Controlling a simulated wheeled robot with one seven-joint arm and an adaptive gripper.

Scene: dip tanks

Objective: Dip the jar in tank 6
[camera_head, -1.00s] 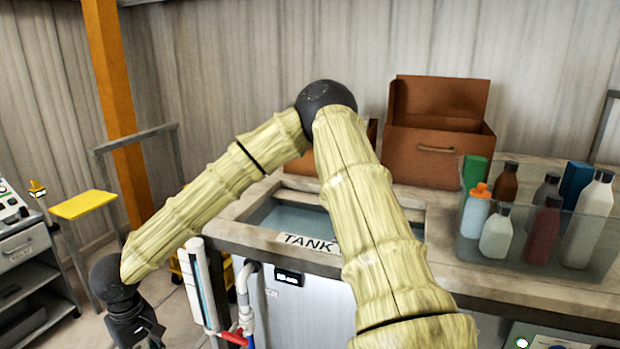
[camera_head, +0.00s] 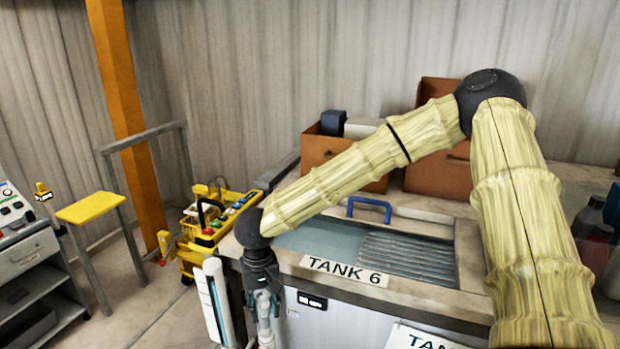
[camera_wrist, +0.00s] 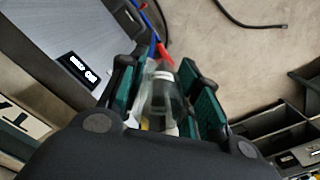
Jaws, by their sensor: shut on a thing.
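My gripper (camera_head: 264,300) hangs low in front of the left end of tank 6's front edge, outside the tank. In the wrist view its green-padded fingers (camera_wrist: 165,95) are shut on a clear jar (camera_wrist: 161,88). In the head view the jar is hard to make out against the pipes behind it. Tank 6 (camera_head: 440,278) is set in the counter to the right of my gripper, with a "TANK 6" label on its front rim. Blue-grey liquid (camera_head: 315,238) shows at its left and a ridged grate (camera_head: 408,255) at its right, with a blue handle (camera_head: 369,207) behind.
Brown boxes (camera_head: 345,152) stand behind the tank. A white vertical tube (camera_head: 213,290) stands beside my gripper. Bottles (camera_head: 592,232) are partly hidden behind my arm at the right.

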